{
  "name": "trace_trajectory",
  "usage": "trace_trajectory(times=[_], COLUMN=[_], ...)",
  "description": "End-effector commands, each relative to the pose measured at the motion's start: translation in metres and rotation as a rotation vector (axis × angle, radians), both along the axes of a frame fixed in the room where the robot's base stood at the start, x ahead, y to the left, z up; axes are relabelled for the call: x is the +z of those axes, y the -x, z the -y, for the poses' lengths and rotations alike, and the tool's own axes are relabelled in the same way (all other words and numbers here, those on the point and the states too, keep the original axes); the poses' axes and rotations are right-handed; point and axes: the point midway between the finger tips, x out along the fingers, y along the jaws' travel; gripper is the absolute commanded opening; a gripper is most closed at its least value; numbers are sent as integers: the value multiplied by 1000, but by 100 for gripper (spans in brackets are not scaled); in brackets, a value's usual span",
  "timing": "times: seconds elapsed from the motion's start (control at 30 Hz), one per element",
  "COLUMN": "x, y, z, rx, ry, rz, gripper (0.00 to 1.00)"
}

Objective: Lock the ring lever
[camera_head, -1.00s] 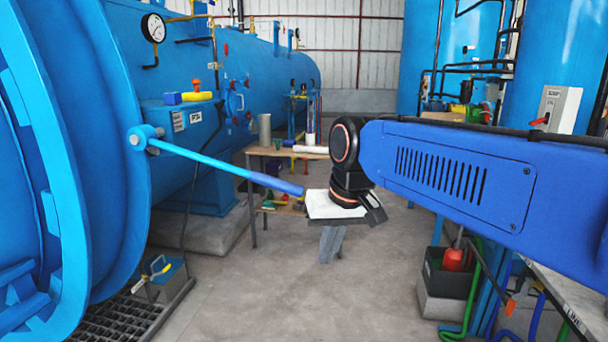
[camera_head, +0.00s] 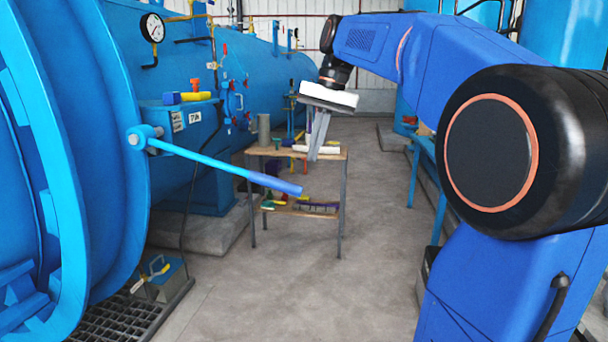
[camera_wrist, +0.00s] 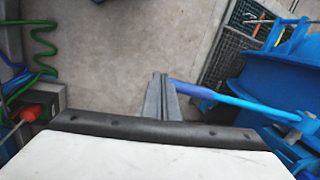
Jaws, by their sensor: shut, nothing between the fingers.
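The ring lever (camera_head: 215,162) is a light blue rod with a darker blue grip. It runs from a pivot on the autoclave's ring (camera_head: 122,130) at the left, out to the right and slightly down. My gripper (camera_head: 314,157) is shut and empty, pointing down, above and to the right of the lever's grip in the head view. In the wrist view my gripper (camera_wrist: 162,82) shows its closed fingers at the centre. The lever (camera_wrist: 240,101) shows there too, with its grip end close to the fingers; I cannot tell whether they touch.
A wooden table (camera_head: 325,155) with several items stands behind the gripper. A floor grate (camera_head: 115,316) lies at the lower left. In the wrist view, green hose (camera_wrist: 42,50) is at the left. The middle floor is clear.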

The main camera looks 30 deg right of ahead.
Motion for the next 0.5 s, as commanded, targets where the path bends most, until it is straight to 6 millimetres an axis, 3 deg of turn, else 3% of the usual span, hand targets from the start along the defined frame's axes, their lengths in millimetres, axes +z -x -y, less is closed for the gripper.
trace_trajectory(times=[0.2,0.5], x=[25,44], y=[-32,-57], z=[22,44], rx=[-46,-84], ry=[-46,-88], rz=[-51,-100], gripper=[0,0])
